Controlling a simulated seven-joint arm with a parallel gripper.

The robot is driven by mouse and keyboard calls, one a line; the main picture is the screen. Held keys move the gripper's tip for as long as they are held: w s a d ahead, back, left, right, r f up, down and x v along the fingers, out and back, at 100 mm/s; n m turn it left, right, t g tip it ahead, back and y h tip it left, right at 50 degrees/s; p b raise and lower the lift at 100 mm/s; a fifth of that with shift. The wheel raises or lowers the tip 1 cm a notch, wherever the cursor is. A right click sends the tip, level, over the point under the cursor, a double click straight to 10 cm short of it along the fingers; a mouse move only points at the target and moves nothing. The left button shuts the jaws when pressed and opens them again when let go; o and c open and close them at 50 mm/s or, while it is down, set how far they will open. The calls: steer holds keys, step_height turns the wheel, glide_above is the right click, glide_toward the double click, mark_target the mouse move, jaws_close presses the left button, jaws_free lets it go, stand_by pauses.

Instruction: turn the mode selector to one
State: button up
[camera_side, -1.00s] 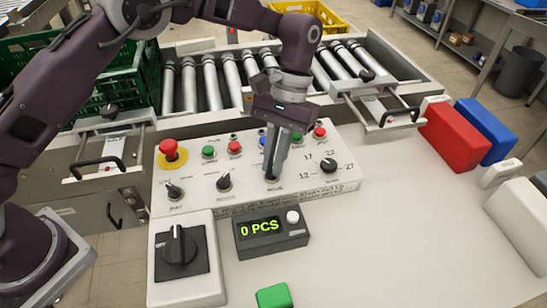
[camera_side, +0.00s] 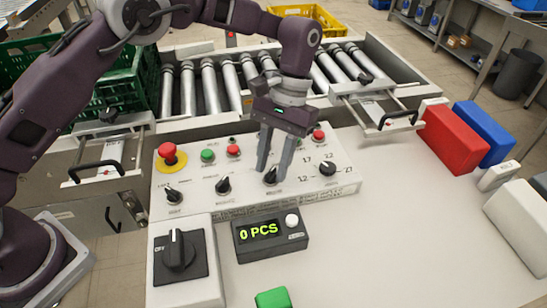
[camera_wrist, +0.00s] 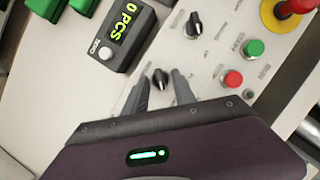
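The mode selector is the black knob (camera_side: 271,177) low on the white control panel (camera_side: 340,182), third from the left in its row; its label is too blurred to read now. My gripper (camera_side: 274,172) is open, with one finger on each side of this knob and gaps between. In the wrist view the knob (camera_wrist: 160,79) shows between the spread fingertips of my gripper (camera_wrist: 160,88), apart from both. Its exact pointer setting is too small to read.
Two similar black knobs (camera_side: 223,185) (camera_side: 173,195) sit to its left, and a numbered dial (camera_side: 327,168) to its right. Red and green buttons and an emergency stop (camera_side: 169,155) line the panel. A counter box (camera_side: 268,232) reading 0 PCS and a large OFF switch (camera_side: 178,250) stand in front.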

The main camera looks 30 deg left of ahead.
steer(key=v, duration=0.7)
steer(key=s+a+r+t+h, duration=0.1)
steer(key=s+a+r+t, duration=0.1)
steer(key=s+a+r, duration=0.45)
steer(key=s+a+r+t, duration=0.2)
steer(key=a+r+t, duration=0.15)
steer(key=r, duration=0.55)
steer(key=s+a+f+t, duration=0.2)
steer(key=s+a, duration=0.2)
steer(key=s, duration=0.5)
steer(key=s+a+f+t+y, duration=0.1)
steer(key=s+a+f+t, duration=0.1)
steer(key=s, duration=0.7)
steer(key=shift+a+f+t, duration=0.35)
steer(key=shift+a+f, duration=0.15)
steer(key=shift+a, duration=0.6)
